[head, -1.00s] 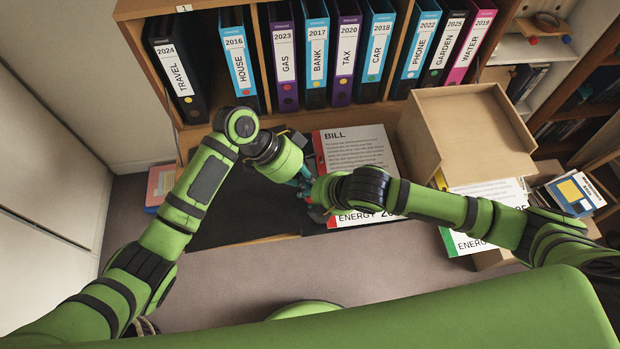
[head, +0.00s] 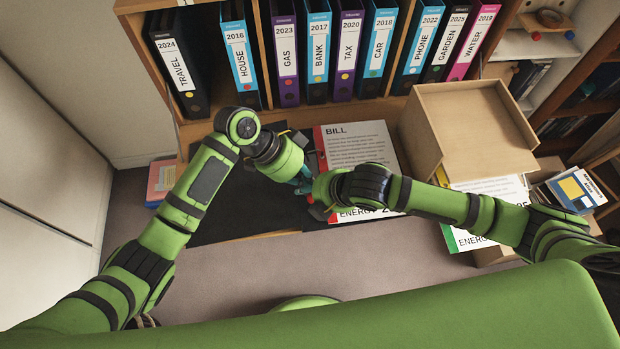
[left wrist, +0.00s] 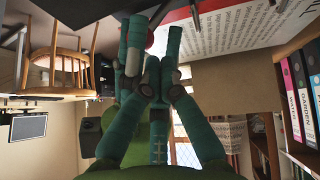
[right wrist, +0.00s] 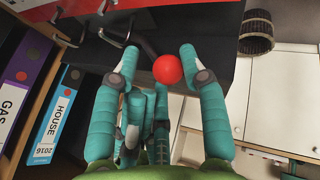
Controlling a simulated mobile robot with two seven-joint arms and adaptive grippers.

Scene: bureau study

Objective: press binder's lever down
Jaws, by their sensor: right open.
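The open binder lies on the dark desktop, with its BILL page (head: 358,150) and an ENERGY label at its front edge. Its lever, a dark rod with a red ball knob (right wrist: 167,69), shows in the right wrist view; my arms hide it in the head view. My right gripper (right wrist: 160,58) is open, its teal fingertips on either side of the knob. I cannot tell whether they touch it. My left gripper (left wrist: 158,68) looks shut with nothing visible in it. It is close beside the right one at the binder's left side, and other teal fingers show beyond it.
Several upright binders, such as TRAVEL (head: 179,62) and CAR (head: 377,45), stand along the back. A wooden box (head: 475,130) is right of the open binder. Another ENERGY item (head: 480,235) lies in front of the box. The desktop (head: 240,210) to the left is clear.

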